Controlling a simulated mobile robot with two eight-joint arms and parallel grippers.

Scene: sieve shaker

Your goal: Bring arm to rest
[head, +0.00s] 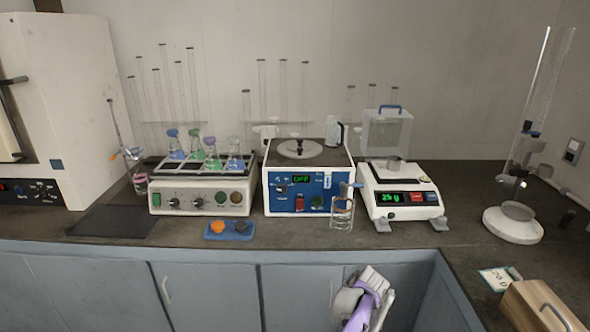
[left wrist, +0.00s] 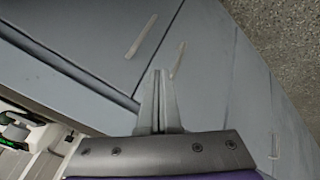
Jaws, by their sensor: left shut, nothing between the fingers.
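In the left wrist view my left gripper (left wrist: 158,105) is shut, its two fingers together with nothing between them. It is in front of the blue-grey cabinet fronts (left wrist: 95,35) and apart from any lab object. In the head view a white and purple part of one of my arms shows low at the bottom, right of centre, in front of the cabinets and below the counter's front edge. I cannot tell which arm it is, and no fingertips show on it. My right gripper is not seen.
The dark counter (head: 110,254) holds a shaker with flasks (head: 200,197), a blue-fronted device (head: 307,189), a balance (head: 402,204) and a stand with a white base (head: 513,225). A beaker (head: 341,214) stands near the front edge. A wooden box (head: 540,308) is at right.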

